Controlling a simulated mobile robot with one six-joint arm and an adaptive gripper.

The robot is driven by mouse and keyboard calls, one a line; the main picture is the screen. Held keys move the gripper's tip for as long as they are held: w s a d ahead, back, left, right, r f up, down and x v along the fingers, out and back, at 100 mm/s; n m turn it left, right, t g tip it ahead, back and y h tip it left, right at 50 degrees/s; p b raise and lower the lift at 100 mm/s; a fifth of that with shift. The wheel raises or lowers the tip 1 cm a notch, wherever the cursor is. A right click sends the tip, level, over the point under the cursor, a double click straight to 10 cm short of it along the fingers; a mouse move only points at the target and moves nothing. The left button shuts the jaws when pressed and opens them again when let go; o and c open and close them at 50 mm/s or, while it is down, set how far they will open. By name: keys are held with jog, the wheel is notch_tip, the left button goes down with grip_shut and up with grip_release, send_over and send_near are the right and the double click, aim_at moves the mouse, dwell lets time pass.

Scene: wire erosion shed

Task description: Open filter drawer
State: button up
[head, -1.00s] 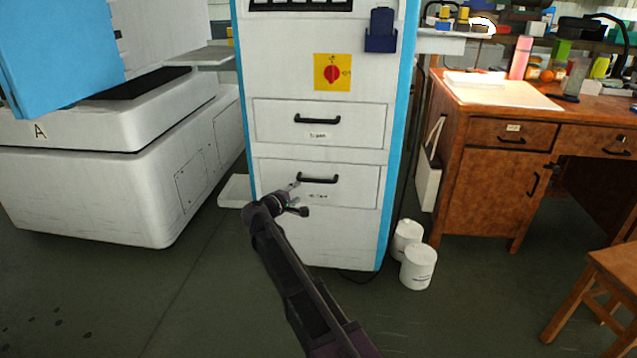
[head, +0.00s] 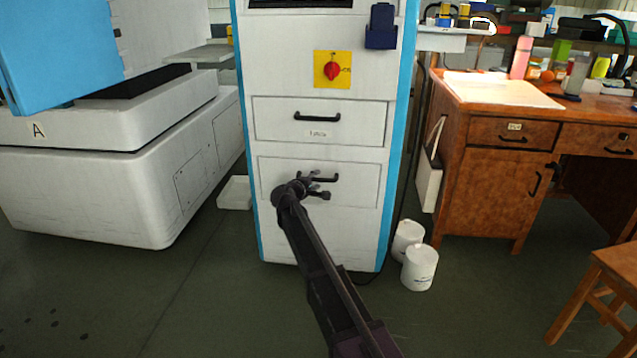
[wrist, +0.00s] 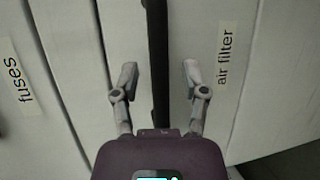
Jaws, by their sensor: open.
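The lower drawer (head: 362,184) of the white cabinet is shut, and its dark bar handle (head: 333,179) is partly behind my gripper (head: 321,186) in the head view. In the wrist view, my gripper (wrist: 160,72) is open, with one finger on each side of the handle (wrist: 157,35). A gap shows between the handle and each finger. The label "air filter" (wrist: 224,55) is beside the right finger in the wrist view; my gripper hides it in the head view. I cannot tell how deep the fingers reach around the bar.
Above is a shut drawer (head: 360,122), labelled "fuses" (wrist: 20,82) in the wrist view. A red knob (head: 332,71) sits higher. Two white tubs (head: 419,268) stand at the cabinet's right foot, near a wooden desk (head: 490,185). A white machine (head: 100,190) stands left.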

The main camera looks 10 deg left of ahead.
jog(key=shift+w+d, duration=0.15)
jog(key=shift+w, duration=0.2)
